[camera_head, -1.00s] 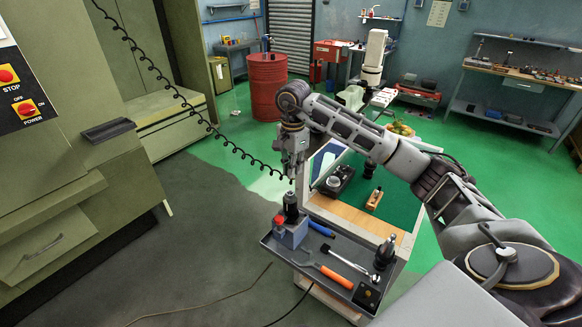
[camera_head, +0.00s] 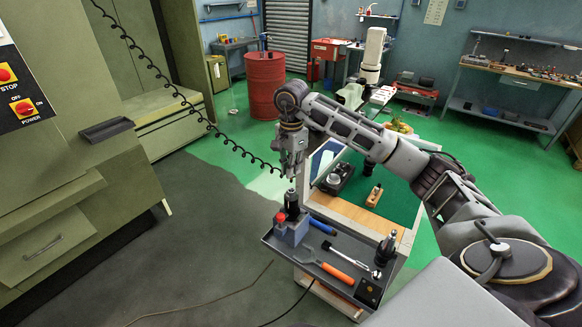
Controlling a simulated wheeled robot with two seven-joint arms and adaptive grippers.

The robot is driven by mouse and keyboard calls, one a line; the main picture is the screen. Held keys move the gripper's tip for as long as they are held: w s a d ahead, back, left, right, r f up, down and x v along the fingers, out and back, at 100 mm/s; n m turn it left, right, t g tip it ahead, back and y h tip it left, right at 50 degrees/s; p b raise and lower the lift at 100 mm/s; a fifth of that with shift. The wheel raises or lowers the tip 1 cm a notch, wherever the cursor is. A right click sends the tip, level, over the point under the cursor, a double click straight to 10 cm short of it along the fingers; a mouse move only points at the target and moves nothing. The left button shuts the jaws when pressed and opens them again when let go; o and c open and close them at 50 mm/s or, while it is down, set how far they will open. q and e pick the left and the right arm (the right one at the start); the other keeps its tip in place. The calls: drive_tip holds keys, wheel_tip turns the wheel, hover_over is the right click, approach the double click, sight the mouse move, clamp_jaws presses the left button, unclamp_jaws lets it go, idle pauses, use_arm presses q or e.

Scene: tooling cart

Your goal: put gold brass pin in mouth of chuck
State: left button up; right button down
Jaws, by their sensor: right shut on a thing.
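The chuck (camera_head: 291,206) appears to be the dark upright cylinder at the back left of the cart tray (camera_head: 325,285), beside a blue-grey block with a red top (camera_head: 285,230). My right gripper (camera_head: 291,177) points down just above it, with its fingertips close over the top. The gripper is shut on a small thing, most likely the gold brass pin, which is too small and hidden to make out. I cannot tell whether it touches the chuck. My left gripper is not in view.
On the tray lie a blue-handled tool (camera_head: 322,227), an orange-handled tool (camera_head: 337,273) and a dark conical tool holder (camera_head: 385,250). A wooden-edged case with a dark knobbed device (camera_head: 337,178) stands behind. Open floor lies left of the cart.

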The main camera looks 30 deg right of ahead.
sight(291, 179)
drive_tip(key=shift+f+b, duration=0.85)
drive_tip(key=shift+f, duration=1.1)
drive_tip(key=shift+d, duration=0.1)
drive_tip(key=shift+f+b, duration=0.95)
drive_tip(key=shift+f, duration=0.4)
idle(1.4)
idle(0.4)
drive_tip(key=c, duration=1.5)
unclamp_jaws()
drive_tip(key=shift+r, duration=0.1)
drive_tip(key=shift+r, duration=5.85)
